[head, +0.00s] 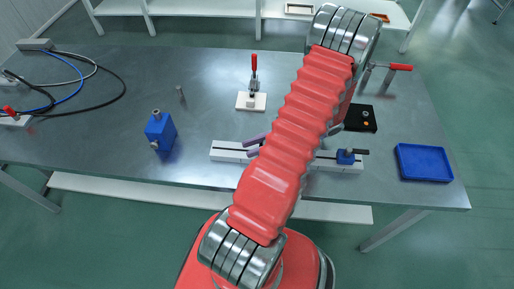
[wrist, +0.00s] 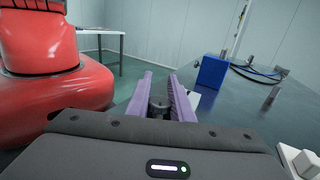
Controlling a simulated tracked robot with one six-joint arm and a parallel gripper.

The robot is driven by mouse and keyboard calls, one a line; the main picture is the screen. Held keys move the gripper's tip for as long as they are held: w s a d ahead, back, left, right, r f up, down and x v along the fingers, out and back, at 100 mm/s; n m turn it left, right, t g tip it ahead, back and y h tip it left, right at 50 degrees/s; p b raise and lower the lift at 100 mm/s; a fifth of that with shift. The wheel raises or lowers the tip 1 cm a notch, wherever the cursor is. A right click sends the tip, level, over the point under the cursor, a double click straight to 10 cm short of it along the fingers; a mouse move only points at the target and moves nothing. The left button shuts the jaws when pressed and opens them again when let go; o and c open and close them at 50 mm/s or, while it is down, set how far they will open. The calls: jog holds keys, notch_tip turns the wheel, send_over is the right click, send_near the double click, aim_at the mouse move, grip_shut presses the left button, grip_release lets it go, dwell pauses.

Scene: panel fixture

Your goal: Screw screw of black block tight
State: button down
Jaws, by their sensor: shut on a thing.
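My gripper (wrist: 161,98) has purple fingers, closed on either side of a dark grey, round screw-like part (wrist: 158,107) in the wrist view. The block below that part is hidden by my gripper body, so I cannot see the thread or how deep it sits. In the head view, a purple finger (head: 254,140) shows beside my red arm, over the white rail (head: 231,152). My arm covers the middle of the rail. A black flat block (head: 360,118) with a small orange spot lies right of my arm.
A blue block (head: 160,130) with a grey screw stands at left, also in the wrist view (wrist: 211,72). A toggle clamp (head: 252,98) stands behind the rail. A small blue clamp (head: 346,156) sits on the rail. A blue tray (head: 423,163) lies at right; cables (head: 80,85) lie at far left.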

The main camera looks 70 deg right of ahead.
jog(key=shift+w+d+m+t+h, duration=0.1)
jog(key=shift+d+m+t+h, duration=0.05)
jog(key=shift+m+t+h, duration=0.5)
jog(key=shift+w+d+m+t+h, duration=0.15)
jog(key=shift+m+t+h, duration=0.25)
jog(key=shift+h, duration=0.35)
jog(key=c, duration=1.6)
grip_release()
jog(key=shift+o, duration=0.2)
jog(key=shift+s, duration=0.1)
jog(key=shift+v, duration=3.7)
